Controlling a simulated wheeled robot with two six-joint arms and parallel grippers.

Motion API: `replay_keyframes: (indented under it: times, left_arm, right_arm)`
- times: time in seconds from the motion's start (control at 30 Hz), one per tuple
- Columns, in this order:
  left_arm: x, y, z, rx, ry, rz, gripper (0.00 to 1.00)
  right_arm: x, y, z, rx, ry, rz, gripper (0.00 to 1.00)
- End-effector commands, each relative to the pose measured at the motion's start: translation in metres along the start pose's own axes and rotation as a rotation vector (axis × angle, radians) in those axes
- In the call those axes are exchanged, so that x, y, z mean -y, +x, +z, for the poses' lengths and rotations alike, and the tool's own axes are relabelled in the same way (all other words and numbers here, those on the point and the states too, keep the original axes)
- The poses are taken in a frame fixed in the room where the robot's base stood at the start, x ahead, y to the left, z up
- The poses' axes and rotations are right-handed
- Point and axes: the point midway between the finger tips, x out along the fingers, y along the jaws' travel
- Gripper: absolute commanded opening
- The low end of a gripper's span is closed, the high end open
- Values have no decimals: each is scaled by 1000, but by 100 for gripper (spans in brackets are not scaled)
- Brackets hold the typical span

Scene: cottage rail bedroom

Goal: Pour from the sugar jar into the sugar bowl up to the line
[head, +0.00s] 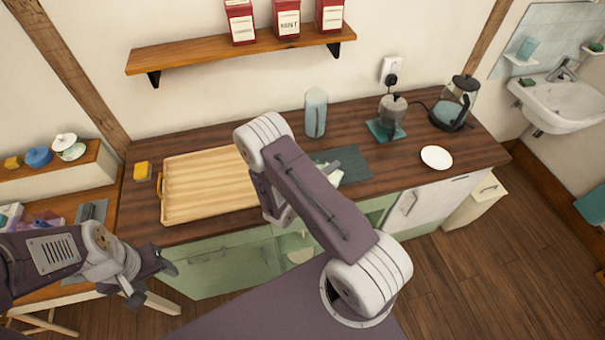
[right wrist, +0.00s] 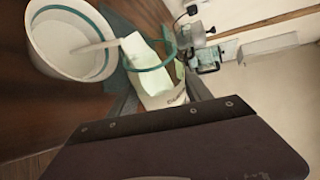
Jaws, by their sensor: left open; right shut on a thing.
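The sugar bowl (right wrist: 40,42) shows at upper left in the right wrist view, white with a teal line around its inside. Pale contents lie in it; their exact level against the line is unclear. My right gripper (right wrist: 160,98) is shut on the sugar jar (right wrist: 146,68), a pale vessel with a partly visible label, tilted towards the bowl. A whitish streak, apparently sugar, runs from the jar's mouth into the bowl. In the head view my right arm hides the bowl and most of the jar. My left gripper (head: 152,279) is open and empty, left of the counter front.
A shelf with red tins (head: 287,18) hangs above.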

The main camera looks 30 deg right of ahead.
Motion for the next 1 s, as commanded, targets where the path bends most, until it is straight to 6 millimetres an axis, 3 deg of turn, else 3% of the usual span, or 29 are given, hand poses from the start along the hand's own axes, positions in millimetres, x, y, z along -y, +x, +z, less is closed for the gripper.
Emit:
replay_keyframes:
  times: [1.0]
  left_arm:
    - [0,-3,0,0,0,0,58]
  right_arm:
    - [4,-4,7,-20,-69,-27,0]
